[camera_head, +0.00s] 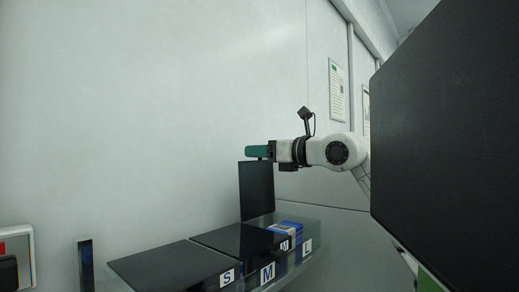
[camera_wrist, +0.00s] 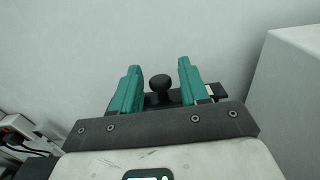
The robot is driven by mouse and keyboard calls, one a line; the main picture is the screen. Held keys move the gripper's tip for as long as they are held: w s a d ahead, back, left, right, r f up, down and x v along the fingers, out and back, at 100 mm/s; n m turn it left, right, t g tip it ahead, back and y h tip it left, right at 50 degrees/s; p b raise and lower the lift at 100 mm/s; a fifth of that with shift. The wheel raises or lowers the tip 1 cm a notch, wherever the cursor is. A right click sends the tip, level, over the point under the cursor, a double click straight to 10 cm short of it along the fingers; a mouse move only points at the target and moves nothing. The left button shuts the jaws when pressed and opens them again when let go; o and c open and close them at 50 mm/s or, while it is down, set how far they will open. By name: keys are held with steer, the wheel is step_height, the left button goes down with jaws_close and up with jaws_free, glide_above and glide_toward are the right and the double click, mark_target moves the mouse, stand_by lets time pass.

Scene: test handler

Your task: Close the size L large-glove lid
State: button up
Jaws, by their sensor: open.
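The size L lid (camera_head: 256,190) is a black panel standing upright, open, at the back of the compartment labelled L (camera_head: 307,245). My gripper (camera_head: 248,152) reaches in from the right, with its teal fingers just above the lid's top edge. In the wrist view the two teal fingers (camera_wrist: 159,66) are spread apart. A black round knob (camera_wrist: 160,83) shows in the gap between them, and I cannot tell whether either finger touches it. A dark strip lies below the knob, mostly hidden by the gripper body.
Beside it, the black lids of S (camera_head: 175,268) and M (camera_head: 240,240) lie flat. A blue and white box (camera_head: 286,228) shows in the L compartment. A pale wall stands behind. A large dark panel (camera_head: 450,140) fills the right. Cables (camera_wrist: 25,140) show at the wrist view's lower left.

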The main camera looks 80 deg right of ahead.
steer(key=shift+w+d, duration=0.15)
steer(key=shift+w, duration=0.2)
steer(key=shift+c, duration=0.3)
jaws_close()
